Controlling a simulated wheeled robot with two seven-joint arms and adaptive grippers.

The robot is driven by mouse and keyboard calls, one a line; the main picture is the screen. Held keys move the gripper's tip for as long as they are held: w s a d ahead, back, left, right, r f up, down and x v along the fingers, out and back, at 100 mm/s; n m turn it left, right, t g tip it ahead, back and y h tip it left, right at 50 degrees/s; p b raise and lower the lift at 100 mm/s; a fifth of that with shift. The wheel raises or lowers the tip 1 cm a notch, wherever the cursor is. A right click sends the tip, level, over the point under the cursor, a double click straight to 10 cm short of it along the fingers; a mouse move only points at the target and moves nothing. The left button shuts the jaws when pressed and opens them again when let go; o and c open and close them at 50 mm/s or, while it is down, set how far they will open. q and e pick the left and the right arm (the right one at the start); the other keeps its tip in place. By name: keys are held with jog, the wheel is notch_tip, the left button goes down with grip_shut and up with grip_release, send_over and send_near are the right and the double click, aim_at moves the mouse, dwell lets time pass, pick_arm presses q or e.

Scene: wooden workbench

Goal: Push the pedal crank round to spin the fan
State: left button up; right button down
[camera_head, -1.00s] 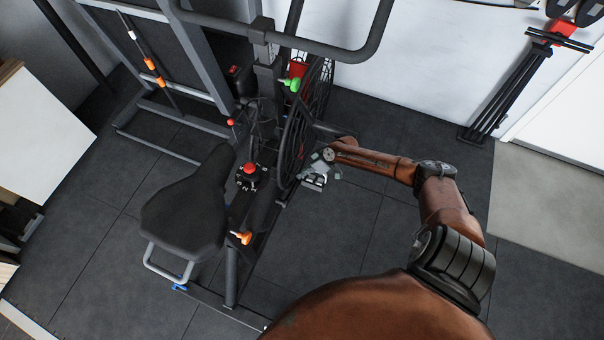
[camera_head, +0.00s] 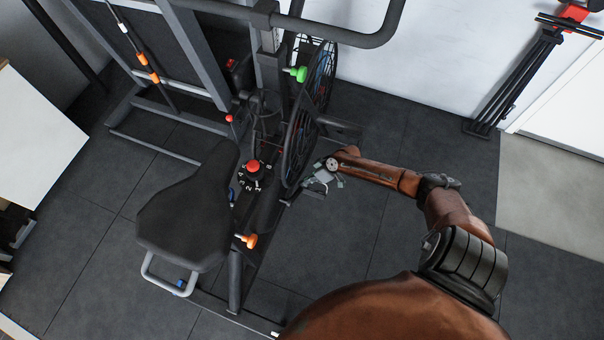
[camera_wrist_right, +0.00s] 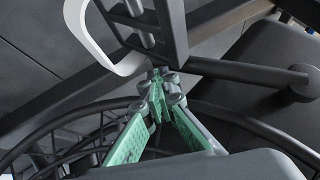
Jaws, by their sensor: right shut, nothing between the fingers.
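An exercise bike carries the fan (camera_head: 300,142), a black wire cage, at its front. My right gripper (camera_head: 326,180) is just right of the fan, low beside the bike. In the wrist view, the green fingers of my right gripper (camera_wrist_right: 158,84) are shut with nothing between them. Their tips are close to a grey slotted frame with a white curved strap, which looks like the pedal (camera_wrist_right: 178,30); I cannot tell if they touch. A dark bar with a round end, which looks like the crank (camera_wrist_right: 245,71), runs to the right. My left gripper is not in view.
The black seat (camera_head: 190,210) is left of the fan. A red knob (camera_head: 253,166), an orange knob (camera_head: 247,240) and a green knob (camera_head: 298,73) stick out of the bike. A folded black stand (camera_head: 515,80) leans at the wall. Dark floor is clear right of the bike.

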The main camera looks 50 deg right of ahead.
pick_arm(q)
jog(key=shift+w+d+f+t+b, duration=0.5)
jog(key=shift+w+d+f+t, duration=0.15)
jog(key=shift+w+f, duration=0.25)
pick_arm(e)
jog(key=s+a+f, duration=0.2)
jog(key=a+f, duration=0.4)
jog(key=a, duration=0.1)
jog(key=shift+s+f, duration=0.2)
